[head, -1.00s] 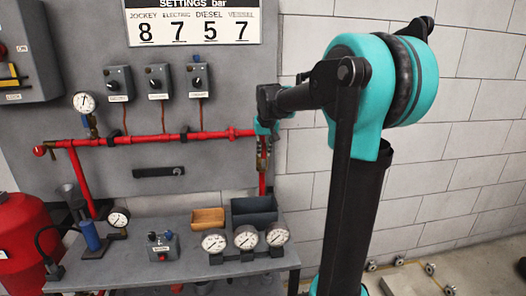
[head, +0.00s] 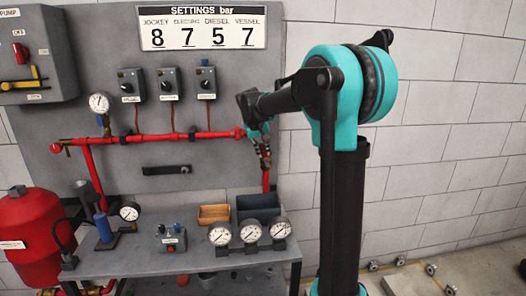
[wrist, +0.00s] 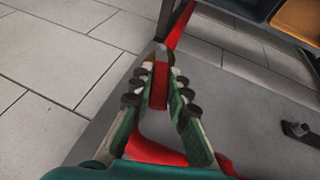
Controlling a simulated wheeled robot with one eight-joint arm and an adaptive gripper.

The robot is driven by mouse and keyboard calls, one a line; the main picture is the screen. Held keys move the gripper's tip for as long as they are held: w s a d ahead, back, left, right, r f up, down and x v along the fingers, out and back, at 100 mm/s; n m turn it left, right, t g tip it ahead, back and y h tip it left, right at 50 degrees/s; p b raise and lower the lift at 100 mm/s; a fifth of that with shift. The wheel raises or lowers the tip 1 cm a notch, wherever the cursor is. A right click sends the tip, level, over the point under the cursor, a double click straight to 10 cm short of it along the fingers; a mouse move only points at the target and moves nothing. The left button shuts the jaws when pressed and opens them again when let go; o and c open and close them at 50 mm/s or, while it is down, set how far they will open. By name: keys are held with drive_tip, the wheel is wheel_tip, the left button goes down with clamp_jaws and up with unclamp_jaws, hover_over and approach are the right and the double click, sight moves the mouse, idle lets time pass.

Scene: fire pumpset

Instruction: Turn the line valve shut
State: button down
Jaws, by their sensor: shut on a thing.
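The red line pipe (head: 170,136) runs across the grey panel, and a vertical red pipe (head: 265,180) drops from its right end. My gripper (head: 264,155) is at this right end, in front of the pipe, with its fingers pointing down. In the wrist view my gripper (wrist: 160,60) is closed around a narrow red part (wrist: 159,90), which I take as the handle of the line valve. The red pipe also shows beyond the fingertips in the wrist view (wrist: 180,25).
A bench (head: 150,262) below carries gauges (head: 250,231), a small switch box (head: 171,239), an orange bin (head: 213,214) and a dark bin (head: 258,206). A red tank (head: 30,235) stands at left.

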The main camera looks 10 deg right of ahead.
drive_tip(key=shift+w+d, duration=0.1)
drive_tip(key=shift+w, duration=0.3)
drive_tip(key=c, duration=1.7)
unclamp_jaws()
drive_tip(key=shift+w, duration=0.1)
drive_tip(key=shift+o, duration=1.2)
drive_tip(key=shift+s, duration=0.3)
drive_tip(key=shift+a, duration=0.2)
drive_tip(key=shift+s+a+r, duration=0.1)
drive_tip(key=shift+s+r, duration=0.1)
drive_tip(key=shift+r, duration=0.2)
drive_tip(key=v, duration=1.1)
drive_tip(key=shift+r, duration=0.1)
